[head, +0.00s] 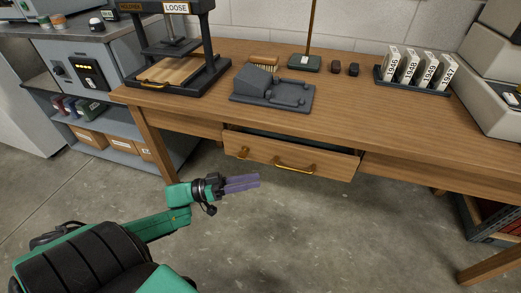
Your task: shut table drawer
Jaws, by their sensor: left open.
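The table drawer (318,164) is a wooden drawer front with brass handles, under the front edge of the wooden table (345,110). It stands out from the table, and a dark gap shows above its front. My left gripper (258,181) has purple-grey fingers. It is in front of the drawer, below and left of its brass handle (294,168), and appears empty and apart from it. The fingers are seen nearly side-on, so the gap between them hardly shows. My right gripper does not show.
On the table stand a press (180,70), a dark grey cast block (270,88), a brush (264,62) and a rack of numbered cards (412,82). A grey shelf unit (95,115) stands left. The concrete floor (310,230) before the drawer is clear.

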